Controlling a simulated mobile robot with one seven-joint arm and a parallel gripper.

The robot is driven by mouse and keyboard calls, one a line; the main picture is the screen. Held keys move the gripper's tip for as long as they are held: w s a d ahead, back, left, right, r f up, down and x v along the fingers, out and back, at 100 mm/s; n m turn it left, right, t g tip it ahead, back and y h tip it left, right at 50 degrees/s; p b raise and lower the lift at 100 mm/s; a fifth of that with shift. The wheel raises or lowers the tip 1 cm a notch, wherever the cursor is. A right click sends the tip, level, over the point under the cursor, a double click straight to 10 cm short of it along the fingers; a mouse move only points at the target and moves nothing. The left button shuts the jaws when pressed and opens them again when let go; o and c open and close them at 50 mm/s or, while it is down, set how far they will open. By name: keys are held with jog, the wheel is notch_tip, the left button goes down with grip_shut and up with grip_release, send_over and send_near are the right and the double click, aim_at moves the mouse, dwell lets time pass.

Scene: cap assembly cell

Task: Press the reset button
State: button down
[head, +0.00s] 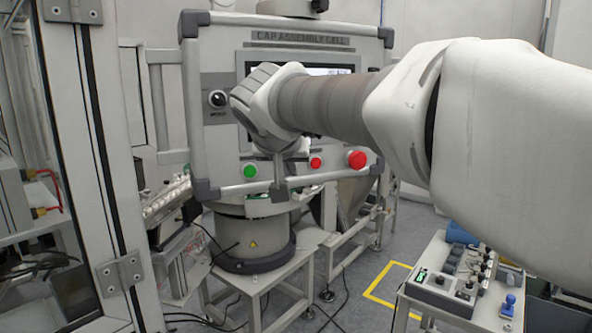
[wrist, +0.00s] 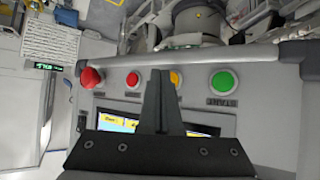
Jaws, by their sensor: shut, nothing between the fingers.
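The control panel (head: 226,140) carries a row of buttons along its lower edge. In the wrist view it appears upside down, with an amber button (wrist: 176,78) between the green START button (wrist: 222,81) and a small red button (wrist: 133,80). The amber button sits where a reset button could be, but no label on it is readable. My gripper (head: 279,182) is shut and empty, pointing down in front of the panel. In the wrist view its fingers (wrist: 159,78) partly cover the amber button's left side. I cannot tell whether they touch it. The head view hides the amber button behind my gripper.
A black selector knob (head: 218,98) is on the panel's left. A bench with small controls (head: 447,285) stands lower right. A framed enclosure (head: 95,150) stands left.

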jog(key=s+d+b, duration=0.2)
jog(key=s+b, duration=0.1)
jog(key=s, duration=0.2)
jog(key=shift+s+d, duration=0.25)
jog(key=shift+d, duration=0.05)
dwell(0.5)
jog(key=s+d+f+g, duration=0.1)
jog(key=s+d+f, duration=0.3)
jog(key=s+f, duration=0.3)
jog(key=s+d+f+g, duration=0.2)
jog(key=s+d+f, duration=0.3)
jog(key=s+f, duration=0.2)
jog(key=s+d+f+n+g+y, duration=0.1)
jog(key=s+d+f, duration=0.3)
jog(key=s+f, duration=0.4)
jog(key=shift+d+f+g, duration=0.2)
jog(key=shift+f+g, duration=0.15)
jog(key=shift+g, duration=0.25)
